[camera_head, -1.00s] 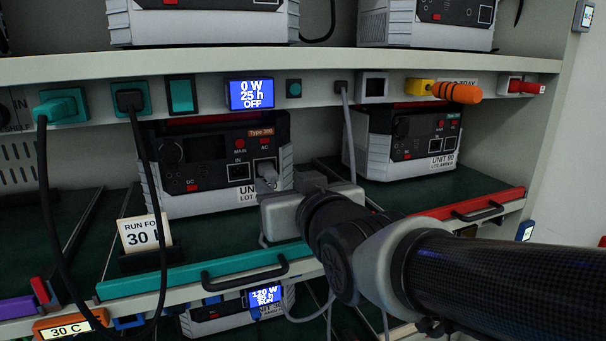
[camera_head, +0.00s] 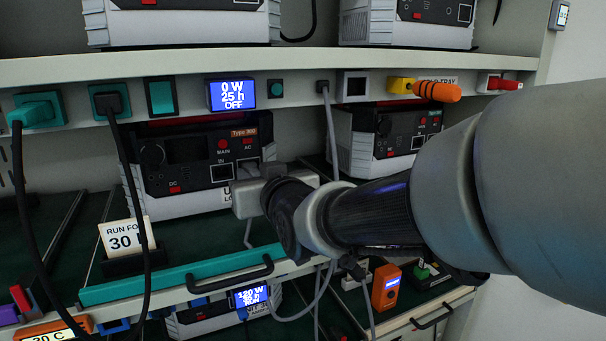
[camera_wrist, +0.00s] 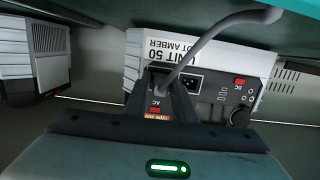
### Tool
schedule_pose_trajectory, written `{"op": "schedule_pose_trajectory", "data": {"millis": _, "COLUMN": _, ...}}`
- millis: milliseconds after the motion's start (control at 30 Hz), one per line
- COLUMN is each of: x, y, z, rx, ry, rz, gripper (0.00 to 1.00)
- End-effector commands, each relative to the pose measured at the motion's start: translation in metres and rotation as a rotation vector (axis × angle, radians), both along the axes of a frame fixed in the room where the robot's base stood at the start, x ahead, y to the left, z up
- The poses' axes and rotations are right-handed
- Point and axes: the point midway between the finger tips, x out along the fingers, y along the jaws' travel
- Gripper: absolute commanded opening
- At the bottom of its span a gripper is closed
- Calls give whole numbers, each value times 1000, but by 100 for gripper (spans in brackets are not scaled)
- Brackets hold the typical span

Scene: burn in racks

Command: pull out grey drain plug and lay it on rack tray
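The grey drain plug (camera_head: 245,172) sits at the AC outlet on the front of the Type 300 unit (camera_head: 180,203), mostly hidden by my gripper (camera_head: 240,190). In the wrist view its grey cable (camera_wrist: 205,42) runs down to the outlet, between my finger tips. My gripper (camera_wrist: 161,85) points at the front panel; its dark fingers stand apart, with the AC button visible between them. Whether they touch the plug is unclear. The rack tray (camera_head: 170,282) has a green floor and a teal front edge with a black handle, below the unit.
A "RUN FOR 30" card (camera_head: 125,237) stands on the tray at left. A second unit (camera_head: 395,130) is at right. Green tray floor is bare between card and unit.

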Motion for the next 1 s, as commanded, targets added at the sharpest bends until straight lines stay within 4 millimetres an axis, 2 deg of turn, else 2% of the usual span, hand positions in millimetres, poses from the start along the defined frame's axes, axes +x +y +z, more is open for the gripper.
{"op": "schedule_pose_trajectory", "data": {"millis": 33, "x": 0, "y": 0, "z": 0, "rx": 0, "ry": 0, "rz": 0, "gripper": 14}}
{"op": "schedule_pose_trajectory", "data": {"millis": 100, "x": 0, "y": 0, "z": 0, "rx": 0, "ry": 0, "rz": 0, "gripper": 2}}
{"op": "schedule_pose_trajectory", "data": {"millis": 133, "x": 0, "y": 0, "z": 0, "rx": 0, "ry": 0, "rz": 0, "gripper": 22}}
{"op": "schedule_pose_trajectory", "data": {"millis": 267, "x": 0, "y": 0, "z": 0, "rx": 0, "ry": 0, "rz": 0, "gripper": 0}}
{"op": "schedule_pose_trajectory", "data": {"millis": 1000, "x": -6, "y": -3, "z": 0, "rx": 0, "ry": 0, "rz": 0, "gripper": 0}}
